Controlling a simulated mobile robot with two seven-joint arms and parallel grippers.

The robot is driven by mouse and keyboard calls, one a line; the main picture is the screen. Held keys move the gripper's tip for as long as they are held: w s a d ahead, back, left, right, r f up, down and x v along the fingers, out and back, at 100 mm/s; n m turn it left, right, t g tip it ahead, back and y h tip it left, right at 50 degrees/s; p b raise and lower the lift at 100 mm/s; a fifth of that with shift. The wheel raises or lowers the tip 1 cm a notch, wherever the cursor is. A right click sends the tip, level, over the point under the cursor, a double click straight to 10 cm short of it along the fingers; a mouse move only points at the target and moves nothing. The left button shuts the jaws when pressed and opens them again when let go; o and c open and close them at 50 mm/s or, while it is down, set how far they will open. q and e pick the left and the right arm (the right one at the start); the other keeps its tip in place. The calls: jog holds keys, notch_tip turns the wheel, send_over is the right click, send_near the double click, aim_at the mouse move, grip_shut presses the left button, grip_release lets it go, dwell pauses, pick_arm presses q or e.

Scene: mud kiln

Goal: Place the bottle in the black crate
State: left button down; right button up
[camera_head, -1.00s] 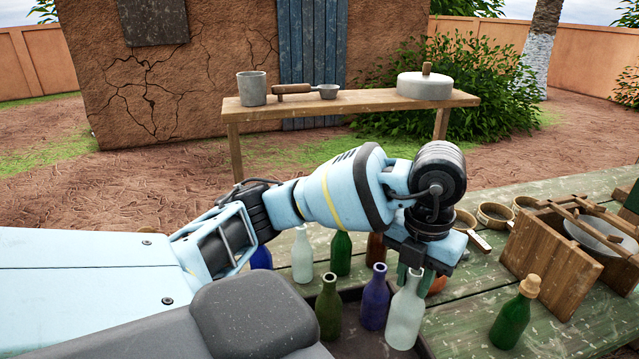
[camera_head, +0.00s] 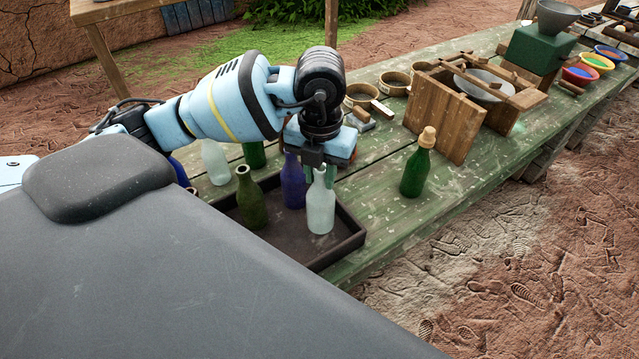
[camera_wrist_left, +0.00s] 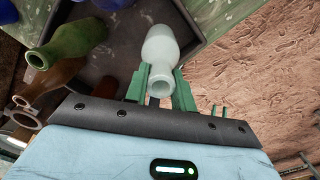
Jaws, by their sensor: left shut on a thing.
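A pale whitish glass bottle (camera_head: 320,210) stands upright at the right end of the dark crate (camera_head: 335,256). My left gripper (camera_head: 322,174) comes down from above and is shut on its neck. In the left wrist view the pale bottle (camera_wrist_left: 160,50) sits between the green fingers (camera_wrist_left: 160,82), over the crate's floor (camera_wrist_left: 118,62). I cannot tell whether its base touches the floor. An olive bottle (camera_head: 251,203) and a blue bottle (camera_head: 293,182) stand in the crate to its left. My right gripper is not in view.
A corked green bottle (camera_head: 416,168) stands on the green table (camera_head: 385,215), right of the crate. Another pale bottle (camera_head: 214,163) and a dark green one (camera_head: 254,154) stand behind. A wooden box (camera_head: 440,118) and small pans (camera_head: 362,94) lie farther back.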

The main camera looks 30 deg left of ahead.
aim_at(320, 188)
pick_arm(q)
jog(key=shift+f, duration=1.9)
jog(key=c, duration=1.2)
grip_release()
jog(key=shift+f, duration=0.1)
jog(key=shift+o, duration=0.2)
notch_tip(320, 188, up, 12)
jog(key=shift+r+p, duration=0.2)
jog(key=shift+p, duration=0.1)
